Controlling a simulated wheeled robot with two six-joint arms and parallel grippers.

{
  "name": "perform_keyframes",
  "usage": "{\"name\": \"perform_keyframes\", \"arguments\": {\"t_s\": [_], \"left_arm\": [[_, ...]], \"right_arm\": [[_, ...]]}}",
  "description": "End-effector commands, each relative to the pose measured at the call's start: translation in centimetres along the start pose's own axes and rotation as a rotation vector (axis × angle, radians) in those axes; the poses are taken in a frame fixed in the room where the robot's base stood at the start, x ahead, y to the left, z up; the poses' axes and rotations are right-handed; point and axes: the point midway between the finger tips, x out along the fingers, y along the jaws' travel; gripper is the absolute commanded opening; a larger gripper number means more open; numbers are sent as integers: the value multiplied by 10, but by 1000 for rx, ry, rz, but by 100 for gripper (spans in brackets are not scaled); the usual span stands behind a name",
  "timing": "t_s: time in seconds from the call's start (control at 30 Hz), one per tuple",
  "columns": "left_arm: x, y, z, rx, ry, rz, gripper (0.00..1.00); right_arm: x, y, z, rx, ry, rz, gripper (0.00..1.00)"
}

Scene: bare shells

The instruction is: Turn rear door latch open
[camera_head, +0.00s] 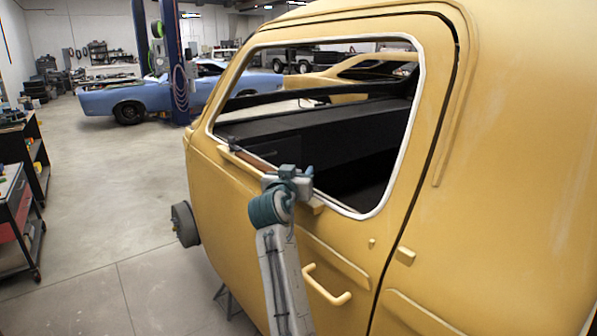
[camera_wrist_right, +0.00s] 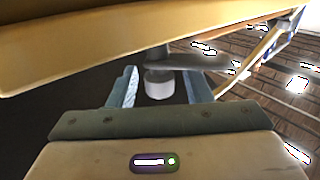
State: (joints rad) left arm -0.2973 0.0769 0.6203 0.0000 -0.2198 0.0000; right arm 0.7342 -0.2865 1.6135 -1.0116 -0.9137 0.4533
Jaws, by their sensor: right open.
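The yellow door (camera_head: 225,190) of the car shell is shut, with a white-trimmed window opening and a yellow pull handle (camera_head: 327,285) low on it. My right gripper (camera_head: 297,171) is at the window's lower edge; its arm rises from below in front of the door. In the right wrist view its fingers (camera_wrist_right: 163,82) are open. A pale round knob (camera_wrist_right: 158,84) shows between them, with a grey lever (camera_wrist_right: 195,62) running to the right. This looks like the latch, but I cannot tell whether the fingers touch it. My left gripper is out of view.
A yellow sill (camera_wrist_right: 110,48) crosses the top of the right wrist view, close above the fingers. The shell's rear body (camera_head: 530,190) fills the right. A blue car (camera_head: 140,97), a lift post (camera_head: 176,70) and a cart (camera_head: 15,215) stand left; the floor between is clear.

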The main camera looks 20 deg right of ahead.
Motion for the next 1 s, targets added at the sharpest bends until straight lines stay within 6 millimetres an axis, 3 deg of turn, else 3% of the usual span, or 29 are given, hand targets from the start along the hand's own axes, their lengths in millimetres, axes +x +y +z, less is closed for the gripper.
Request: {"name": "perform_keyframes", "arguments": {"t_s": [0.07, 0.27, 0.3, 0.67, 1.0], "left_arm": [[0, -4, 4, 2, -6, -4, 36], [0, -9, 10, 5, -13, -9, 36], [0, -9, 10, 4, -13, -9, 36], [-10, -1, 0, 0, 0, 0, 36], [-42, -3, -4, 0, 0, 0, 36]], "right_arm": [[0, 0, 0, 0, 0, 0, 43], [0, 0, 0, 0, 0, 0, 4], [0, 0, 0, 0, 0, 0, 2], [0, 1, -1, -1, 1, -59, 2], [1, 2, -4, -3, 8, -274, 2]]}}
